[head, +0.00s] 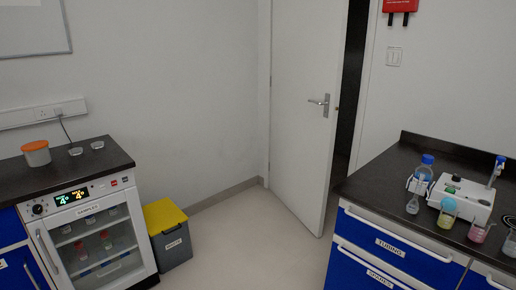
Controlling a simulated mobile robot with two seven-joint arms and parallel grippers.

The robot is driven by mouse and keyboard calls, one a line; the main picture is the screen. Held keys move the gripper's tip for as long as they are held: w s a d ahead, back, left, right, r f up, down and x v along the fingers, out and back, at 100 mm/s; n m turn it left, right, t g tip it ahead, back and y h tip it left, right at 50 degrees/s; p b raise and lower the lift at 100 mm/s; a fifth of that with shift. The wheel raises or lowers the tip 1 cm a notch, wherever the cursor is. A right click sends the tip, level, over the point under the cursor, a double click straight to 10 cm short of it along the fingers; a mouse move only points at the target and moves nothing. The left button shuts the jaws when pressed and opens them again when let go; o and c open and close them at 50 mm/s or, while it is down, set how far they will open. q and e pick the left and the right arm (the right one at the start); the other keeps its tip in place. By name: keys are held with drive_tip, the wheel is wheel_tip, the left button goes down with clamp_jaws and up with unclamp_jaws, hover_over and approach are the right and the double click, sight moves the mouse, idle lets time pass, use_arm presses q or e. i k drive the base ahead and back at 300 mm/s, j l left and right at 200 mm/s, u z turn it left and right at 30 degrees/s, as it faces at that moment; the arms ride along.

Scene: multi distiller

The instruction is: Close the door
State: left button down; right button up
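A white room door (298,130) stands partly open in the middle of the head view. Its free right edge is swung into the room, and a dark gap (351,95) shows between that edge and the frame at right. A silver lever handle (320,103) sits near the free edge. The bottom of the door is clear of the counter, though its lower right corner comes close to the drawers in the picture. Neither of my grippers is in view.
A dark counter (385,182) with blue drawers stands at right, bearing a blue-capped bottle (424,170) and small flasks. At left are a glass-fronted cabinet (92,238), which looks shut, and a yellow-lidded bin (168,230). Floor (248,240) between them is free.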

sight(309, 40)
drive_tip(key=i, duration=3.6)
drive_tip(key=i+z, duration=0.1)
drive_tip(key=z, duration=0.25)
drive_tip(key=i+z, duration=0.1)
drive_tip(key=z, duration=0.2)
drive_tip(key=i+j+z, duration=0.1)
drive_tip(key=z, duration=0.25)
